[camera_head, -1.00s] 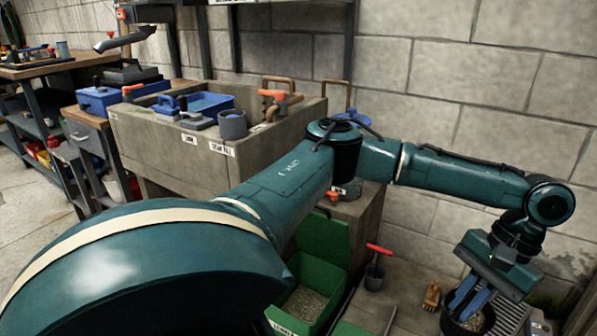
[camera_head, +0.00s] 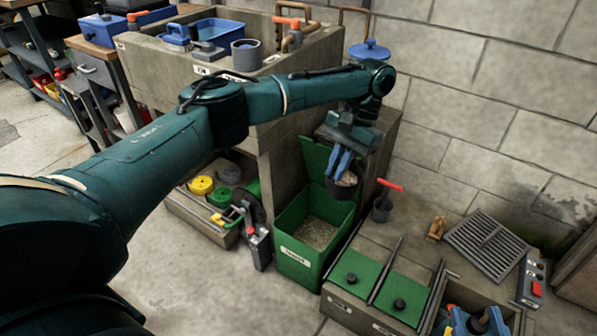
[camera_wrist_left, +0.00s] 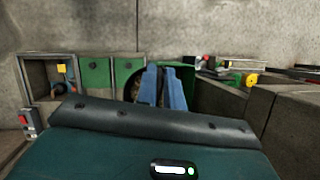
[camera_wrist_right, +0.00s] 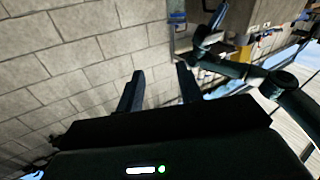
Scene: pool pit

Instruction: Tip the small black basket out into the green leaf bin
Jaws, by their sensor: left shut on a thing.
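The small black basket (camera_head: 341,188) hangs from my left gripper (camera_head: 342,168), whose blue fingers are shut on it. Pale contents show at its top, and it looks about upright. In the head view it overlaps the back right part of the open green leaf bin (camera_head: 297,262). The bin has a label on its front and pale litter inside. The left wrist view shows the blue fingers (camera_wrist_left: 162,84) close together, with a dark round part of the basket (camera_wrist_left: 131,88) beside them. My right gripper (camera_wrist_right: 158,88) is open and empty in its wrist view.
A concrete sink (camera_head: 250,90) stands behind the arm. A dark pot with a red-handled tool (camera_head: 381,210) is right of the bin. Green-lidded compartments (camera_head: 355,272) adjoin the bin's right. A metal grate (camera_head: 487,245) lies farther right. Hoses and tools (camera_head: 222,185) sit left.

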